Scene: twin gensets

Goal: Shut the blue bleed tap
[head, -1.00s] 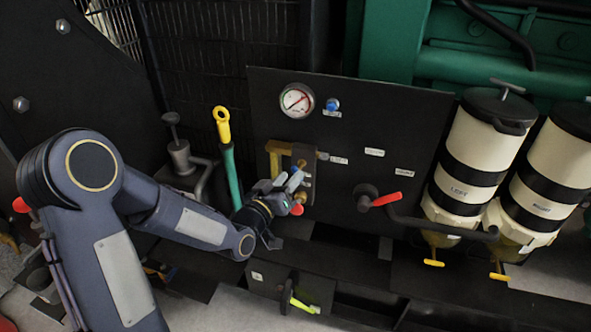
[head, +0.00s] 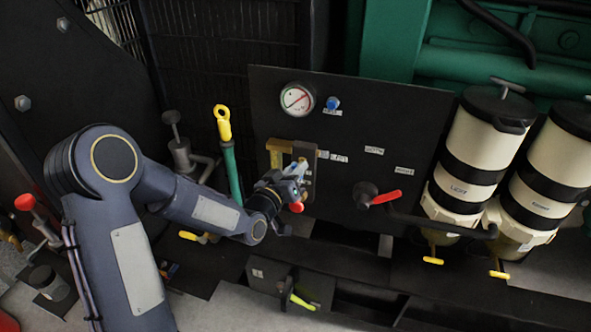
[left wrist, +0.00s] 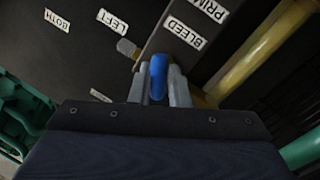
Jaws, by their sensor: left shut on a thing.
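The blue bleed tap (left wrist: 158,77) shows in the left wrist view between the two grey fingers, just below the BLEED label (left wrist: 185,37). My left gripper (left wrist: 158,90) is shut on the tap's blue handle. In the head view my left gripper (head: 300,174) is at the brass block (head: 285,148) on the black panel (head: 350,100). The gripper mostly hides the tap there, so its turn angle is hard to tell. My right gripper is in neither view.
A red-handled lever (head: 385,197) sits to the right of the gripper. A gauge (head: 297,99) and a blue knob (head: 333,103) are above. A green stick with a yellow ring (head: 223,122) stands to the left. Two cream filters (head: 475,150) are at the right.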

